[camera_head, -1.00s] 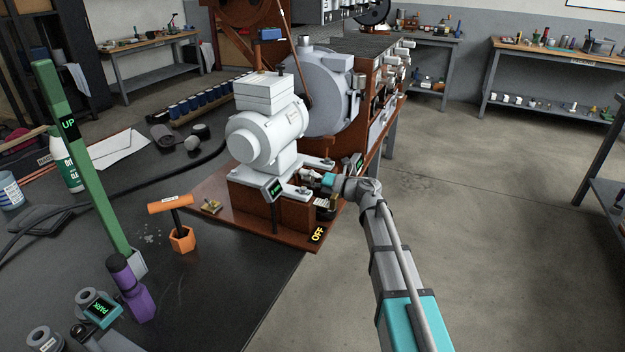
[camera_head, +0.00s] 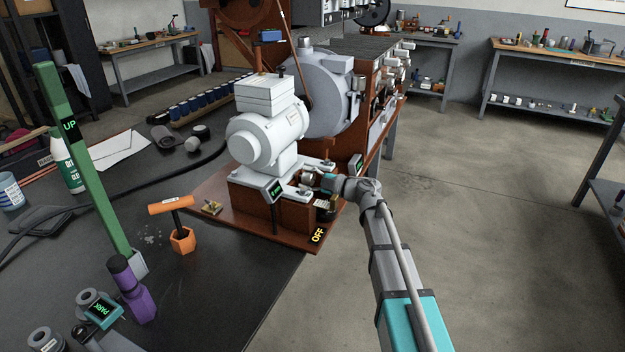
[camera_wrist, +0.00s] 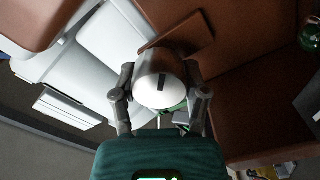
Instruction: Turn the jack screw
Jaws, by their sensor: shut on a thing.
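The jack screw (camera_wrist: 160,88) shows in the wrist view as a thick round head with a pale end face and a dark slot. My gripper (camera_wrist: 162,86) has one finger on each side of this head and is shut on it. In the head view my gripper (camera_head: 316,181) reaches in from the right, low beside the white motor (camera_head: 265,135). The motor stands on a brown wooden base (camera_head: 225,208). The jack screw is small there and partly hidden by my gripper.
A green post marked "UP" (camera_head: 85,165), an orange-handled tool (camera_head: 170,205) and a purple tool (camera_head: 132,290) stand on the dark table at left. The floor at right is clear.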

